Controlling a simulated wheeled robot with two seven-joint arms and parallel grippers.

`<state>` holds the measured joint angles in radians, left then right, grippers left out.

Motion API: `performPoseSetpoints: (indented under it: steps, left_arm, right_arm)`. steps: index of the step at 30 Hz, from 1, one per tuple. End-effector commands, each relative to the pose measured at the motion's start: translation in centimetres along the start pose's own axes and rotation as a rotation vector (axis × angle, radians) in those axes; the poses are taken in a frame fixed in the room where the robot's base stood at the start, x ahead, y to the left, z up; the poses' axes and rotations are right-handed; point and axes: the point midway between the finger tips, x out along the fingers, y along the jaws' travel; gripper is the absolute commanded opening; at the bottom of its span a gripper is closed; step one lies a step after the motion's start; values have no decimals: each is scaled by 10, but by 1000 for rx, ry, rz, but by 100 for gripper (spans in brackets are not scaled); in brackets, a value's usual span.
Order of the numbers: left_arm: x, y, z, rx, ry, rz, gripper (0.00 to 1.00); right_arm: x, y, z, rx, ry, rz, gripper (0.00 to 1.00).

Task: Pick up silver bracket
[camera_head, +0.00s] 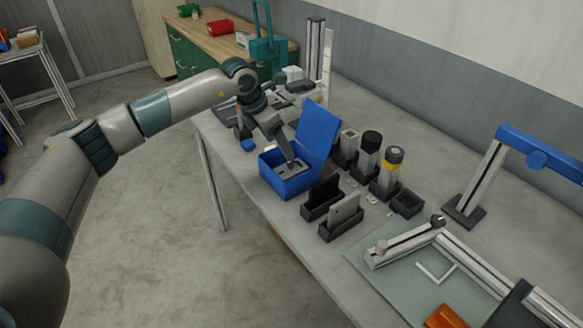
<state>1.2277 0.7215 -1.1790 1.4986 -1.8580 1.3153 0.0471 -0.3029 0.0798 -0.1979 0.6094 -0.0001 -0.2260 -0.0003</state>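My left arm comes in from the left, and my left gripper (290,166) points down into an open blue box (285,187) on the table. Its fingertips are small and partly hidden by the box, so I cannot tell whether they are open or shut, or whether they hold anything. A thin, pale L-shaped piece (437,273) lies on the green mat at the lower right; it may be the silver bracket, but I cannot be sure. A flat silver-grey piece (345,209) stands upright in a black holder. My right gripper is not in view.
The blue lid (318,130) stands up behind the box. Dark holders with cylinders, one with a yellow band (394,160), stand to its right. A blue-armed stand (490,170) and an orange object (445,317) are farther right. The table's back right is clear.

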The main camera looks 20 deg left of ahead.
Motion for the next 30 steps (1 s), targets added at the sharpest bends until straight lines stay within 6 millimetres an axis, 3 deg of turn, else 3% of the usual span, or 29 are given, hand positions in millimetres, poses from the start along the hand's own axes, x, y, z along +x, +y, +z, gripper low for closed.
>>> performPoseSetpoints:
  steps: [6, 12, 24, 30]
  left_arm:
    - [37, -1, 0, -1, 3, -3, 69]
    - [59, -1, 0, 0, 0, -1, 69]
    - [63, 0, 0, 0, -1, 0, 69]
    - [70, 0, -2, -2, 1, -2, 69]
  right_arm:
    - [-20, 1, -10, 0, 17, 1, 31]
    - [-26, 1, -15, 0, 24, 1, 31]
    - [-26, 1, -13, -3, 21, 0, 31]
    - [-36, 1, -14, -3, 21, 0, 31]
